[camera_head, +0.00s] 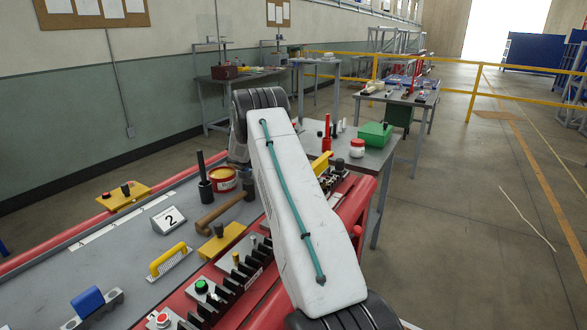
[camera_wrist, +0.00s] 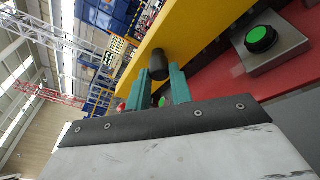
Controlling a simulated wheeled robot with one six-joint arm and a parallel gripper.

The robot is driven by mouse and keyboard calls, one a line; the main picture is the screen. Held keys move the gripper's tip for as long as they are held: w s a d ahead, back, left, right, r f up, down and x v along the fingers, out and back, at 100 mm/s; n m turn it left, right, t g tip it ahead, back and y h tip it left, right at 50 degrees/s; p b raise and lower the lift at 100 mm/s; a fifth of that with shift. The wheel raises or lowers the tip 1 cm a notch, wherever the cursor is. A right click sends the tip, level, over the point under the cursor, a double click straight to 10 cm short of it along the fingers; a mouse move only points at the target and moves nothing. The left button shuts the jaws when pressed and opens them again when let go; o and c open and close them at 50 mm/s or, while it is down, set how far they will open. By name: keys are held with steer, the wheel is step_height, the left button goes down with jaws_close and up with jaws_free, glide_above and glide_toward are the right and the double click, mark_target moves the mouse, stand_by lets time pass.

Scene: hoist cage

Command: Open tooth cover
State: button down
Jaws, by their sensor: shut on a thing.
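A yellow cover (camera_wrist: 205,30) with a black knob (camera_wrist: 160,64) fills the upper middle of the wrist view. The two teal fingers of my gripper (camera_wrist: 161,78) are shut on the knob. The cover looks slanted in this view, and I cannot tell how far it is raised. A yellow piece (camera_head: 320,163), perhaps the same cover, shows just past my white arm in the head view. My gripper is hidden behind the arm there. A row of black teeth (camera_head: 233,283) lies along the red-edged bench, left of my arm.
A green button (camera_wrist: 260,40) sits beside the cover. A table with a green box (camera_head: 374,134) stands beyond.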

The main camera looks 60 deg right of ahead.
steer(key=shift+w+f, duration=0.1)
steer(key=shift+f, duration=0.1)
steer(key=c, duration=1.2)
jaws_free()
steer(key=shift+c, duration=0.2)
steer(key=shift+r, duration=0.2)
steer(key=s+a+r, duration=0.1)
steer(key=s+a, duration=0.2)
steer(key=s, duration=0.1)
steer(key=s+a+r, duration=0.2)
steer(key=s+a, duration=0.1)
steer(key=s, duration=0.1)
steer(key=s+a+r, duration=0.1)
steer(key=s+a, duration=0.3)
steer(key=shift+s+r, duration=0.2)
steer(key=shift+r, duration=0.1)
